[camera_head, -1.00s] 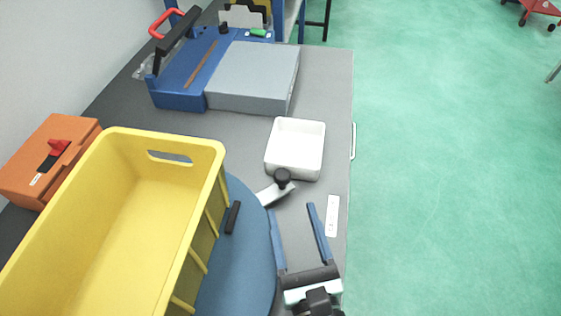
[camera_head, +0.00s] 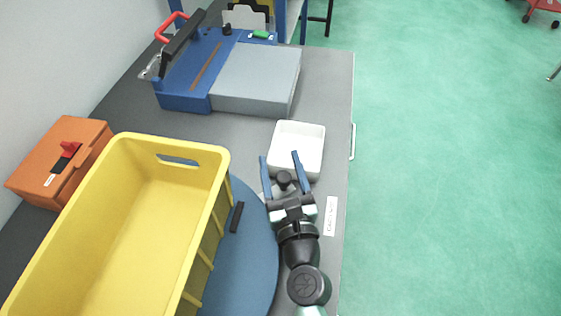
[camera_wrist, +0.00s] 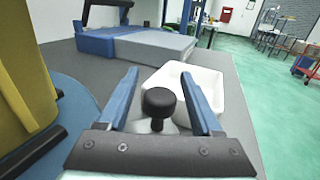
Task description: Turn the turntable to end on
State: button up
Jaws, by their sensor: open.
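The turntable (camera_head: 245,262) is a blue disc on the grey bench, mostly covered by a yellow crate (camera_head: 217,222) standing on it. A black bar handle (camera_head: 237,217) sits on the disc beside the crate. At the disc's far edge is a light metal lever with a black knob (camera_head: 284,178). My gripper (camera_head: 280,158) is open, its two blue fingers pointing away on either side of the knob. In the wrist view the knob (camera_wrist: 158,103) stands between the fingers, with a gap on each side. Contact is not visible.
A white tray (camera_head: 320,150) stands just beyond the fingers. A blue cutting machine with a grey block (camera_head: 258,78) is at the back. An orange case (camera_head: 88,135) lies at left. A white label (camera_head: 330,216) lies on the bench at right.

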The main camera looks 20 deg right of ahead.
grip_shut()
dwell(0.3)
dwell(1.1)
